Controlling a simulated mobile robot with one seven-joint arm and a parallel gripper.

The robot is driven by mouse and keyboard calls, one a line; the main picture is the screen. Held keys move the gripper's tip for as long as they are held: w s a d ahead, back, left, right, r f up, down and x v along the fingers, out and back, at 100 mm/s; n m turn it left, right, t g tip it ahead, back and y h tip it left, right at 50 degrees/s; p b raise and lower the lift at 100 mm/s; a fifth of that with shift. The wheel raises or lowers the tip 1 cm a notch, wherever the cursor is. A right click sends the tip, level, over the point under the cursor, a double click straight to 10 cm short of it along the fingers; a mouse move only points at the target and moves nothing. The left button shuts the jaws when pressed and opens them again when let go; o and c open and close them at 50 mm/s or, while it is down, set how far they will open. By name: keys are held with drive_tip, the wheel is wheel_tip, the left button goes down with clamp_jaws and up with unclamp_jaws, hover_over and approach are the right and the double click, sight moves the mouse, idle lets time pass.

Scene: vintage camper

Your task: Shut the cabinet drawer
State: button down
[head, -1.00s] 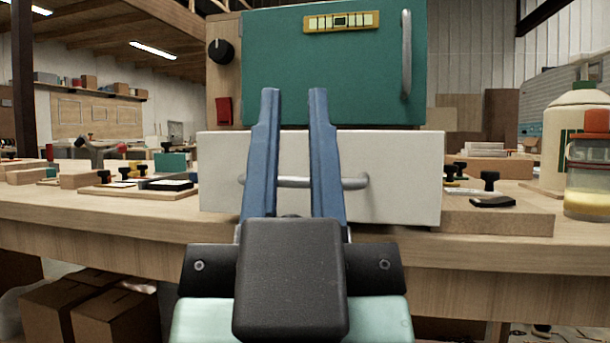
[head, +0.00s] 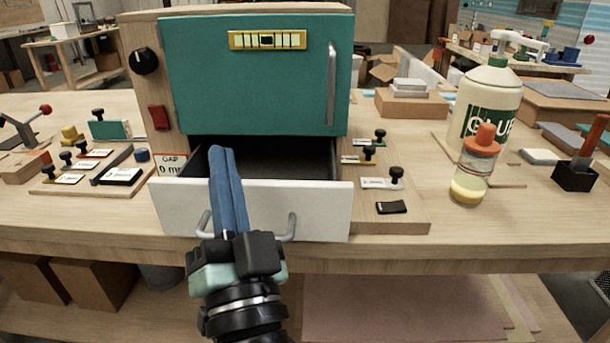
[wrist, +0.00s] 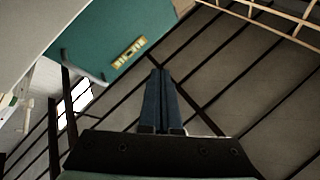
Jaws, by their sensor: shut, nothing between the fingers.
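The cabinet (head: 250,75) has a teal door with a vertical metal handle and a wooden side. Below the door its drawer (head: 315,208) with a white front stands pulled out, and its dark inside shows. A metal bar handle (head: 291,228) is on the drawer front, partly hidden by my gripper. In the wrist view the fingers (wrist: 160,75) point up, with the teal door (wrist: 110,45) at upper left.
A glue bottle (head: 487,105) and a small orange-capped jar (head: 474,170) stand to the right. Several small black-knobbed pieces lie on boards at both sides of the cabinet. The bench's front edge (head: 420,258) runs below the drawer.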

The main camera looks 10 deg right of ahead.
wheel_tip(320, 180, down, 5)
drive_tip(key=s+d+m+g+h+p, duration=0.1)
drive_tip(key=d+m+g+h+p, duration=0.2)
drive_tip(key=m+p, duration=0.55)
drive_tip(key=m+g+h+p, duration=0.3)
drive_tip(key=m+p, duration=0.4)
drive_tip(key=p, duration=0.4)
approach(311, 218)
drive_tip(key=shift+n, duration=0.25)
drive_tip(key=p+x, duration=0.2)
drive_tip(key=x, duration=0.5)
drive_tip(key=shift+a, duration=0.1)
drive_tip(key=shift+r, duration=0.1)
